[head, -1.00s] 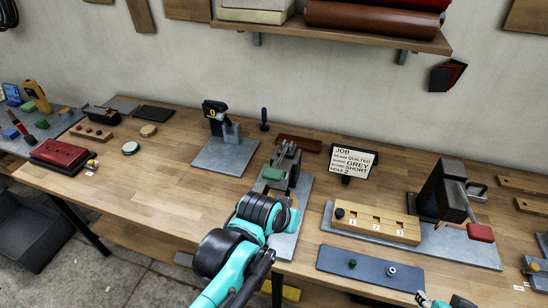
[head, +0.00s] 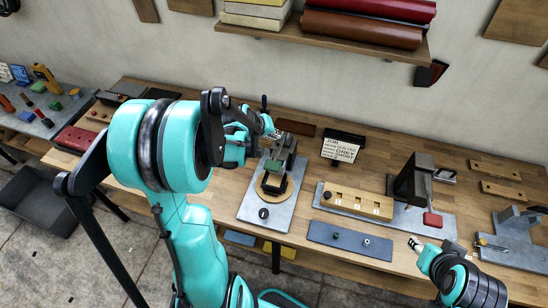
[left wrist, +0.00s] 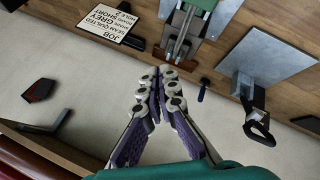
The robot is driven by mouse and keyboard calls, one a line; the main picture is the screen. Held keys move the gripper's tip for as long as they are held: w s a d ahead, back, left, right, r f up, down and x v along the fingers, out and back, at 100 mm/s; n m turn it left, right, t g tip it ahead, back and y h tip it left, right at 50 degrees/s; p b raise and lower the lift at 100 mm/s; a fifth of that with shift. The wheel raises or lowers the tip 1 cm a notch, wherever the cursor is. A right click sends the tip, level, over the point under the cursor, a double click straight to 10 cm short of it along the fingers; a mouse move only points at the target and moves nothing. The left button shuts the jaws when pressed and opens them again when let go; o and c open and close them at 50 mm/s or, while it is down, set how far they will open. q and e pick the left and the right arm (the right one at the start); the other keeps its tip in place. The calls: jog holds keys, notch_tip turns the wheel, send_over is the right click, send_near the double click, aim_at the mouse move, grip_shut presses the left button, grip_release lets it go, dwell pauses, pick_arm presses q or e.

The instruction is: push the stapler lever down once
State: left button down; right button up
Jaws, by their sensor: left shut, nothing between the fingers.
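I cannot tell for certain which bench device is the stapler. The one nearest my left gripper is a dark metal device with upright rails (head: 284,150) and a green pad (head: 275,166), on a grey plate (head: 252,206). My left gripper (head: 272,131) is shut and empty, close to the top rear of that device. In the left wrist view the shut fingertips (left wrist: 171,74) are apart from the metal rails (left wrist: 184,34). A black press (head: 411,182) with a red-ended arm (head: 433,220) stands to the right. My right gripper (head: 414,243) is near the bench's front edge; its jaws are too small to read.
A job sign (head: 342,147) stands behind the bench centre. A wooden numbered block (head: 357,202) and a blue-grey mat (head: 350,240) lie right of the device. A shelf with rolls (head: 365,45) hangs above. A black-headed device (left wrist: 258,125) shows in the left wrist view.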

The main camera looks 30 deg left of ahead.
pick_arm(q)
jog(key=b, duration=0.6)
send_over(273, 161)
jog(key=f, duration=0.7)
jog(key=shift+w+a+f, duration=0.15)
jog(key=shift+w+f, duration=0.15)
jog(key=shift+s+f+b, duration=0.1)
jog(key=shift+f+b, duration=0.35)
jog(key=shift+f, duration=0.1)
jog(key=shift+s+f+b, duration=0.1)
jog(key=shift+f+b, duration=0.3)
jog(key=shift+b, duration=0.1)
jog(key=shift+s+f+b, duration=0.15)
jog(key=shift+f+b, duration=0.6)
jog(key=shift+b, duration=0.05)
jog(key=shift+s+f+b, duration=0.1)
jog(key=shift+f+b, duration=0.65)
dwell(1.4)
dwell(0.6)
jog(key=shift+w+r+p, duration=0.15)
jog(key=shift+r+p, duration=0.55)
jog(key=shift+r, duration=0.3)
jog(key=shift+w+r+p, duration=0.15)
jog(key=shift+r+p, duration=0.55)
jog(key=shift+r, duration=0.25)
